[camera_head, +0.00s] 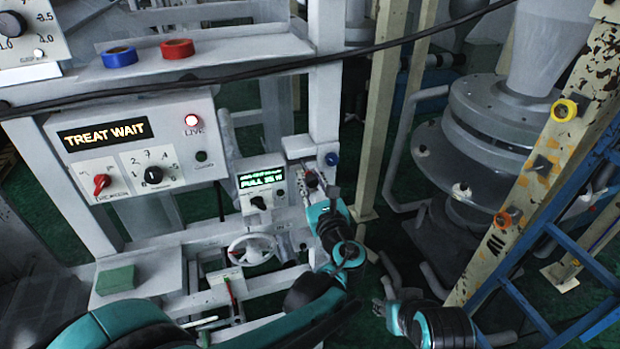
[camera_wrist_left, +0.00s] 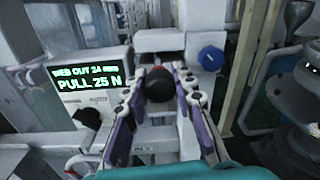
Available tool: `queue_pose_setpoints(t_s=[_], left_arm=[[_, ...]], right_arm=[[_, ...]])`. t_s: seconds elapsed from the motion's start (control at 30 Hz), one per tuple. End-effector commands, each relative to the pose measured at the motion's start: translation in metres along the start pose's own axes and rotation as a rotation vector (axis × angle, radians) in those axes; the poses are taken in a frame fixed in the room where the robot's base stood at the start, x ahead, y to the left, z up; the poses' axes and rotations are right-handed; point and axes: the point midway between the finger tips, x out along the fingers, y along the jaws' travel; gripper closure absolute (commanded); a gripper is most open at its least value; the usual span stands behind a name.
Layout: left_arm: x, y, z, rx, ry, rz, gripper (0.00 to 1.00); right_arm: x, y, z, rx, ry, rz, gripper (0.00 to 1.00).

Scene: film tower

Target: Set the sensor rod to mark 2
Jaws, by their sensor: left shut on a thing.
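A dark round knob with a reddish top (camera_wrist_left: 158,85) sits between the fingers of my left gripper in the left wrist view. My left gripper (camera_wrist_left: 160,92) is shut on this knob. In the head view the knob (camera_head: 311,180) shows small beside the left gripper (camera_head: 322,196), at the right end of the white machine. I cannot tell how the knob joins the sensor rod, and no rod marks are readable. My right gripper (camera_head: 383,302) is low in the head view, away from the machine; its finger opening is unclear.
A small display (camera_wrist_left: 88,82) left of the knob reads "PULL 25 N". A white handwheel (camera_head: 252,250) is below the knob. A blue knob (camera_wrist_left: 211,58) is close on the right. A cable (camera_head: 170,84) crosses above.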

Motion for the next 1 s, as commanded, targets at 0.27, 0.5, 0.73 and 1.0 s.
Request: queue_pose_setpoints(t_s=[0.27, 0.5, 0.73, 1.0], left_arm=[[0.001, -0.001, 0.001, 0.000, -0.001, -0.001, 0.53], [-0.006, -0.001, 0.001, 0.001, -0.001, -0.003, 0.53], [-0.044, -0.002, 0.000, 0.001, 0.000, -0.005, 0.53], [-0.073, -0.001, 0.000, 0.001, -0.001, -0.002, 0.53]], right_arm=[[0.000, 0.000, 0.000, 0.000, 0.000, 0.000, 0.60], [0.000, 0.000, 0.000, 0.000, 0.000, 0.000, 0.60], [0.000, 0.000, 0.000, 0.000, 0.000, 0.000, 0.60], [0.000, 0.000, 0.000, 0.000, 0.000, 0.000, 0.60]])
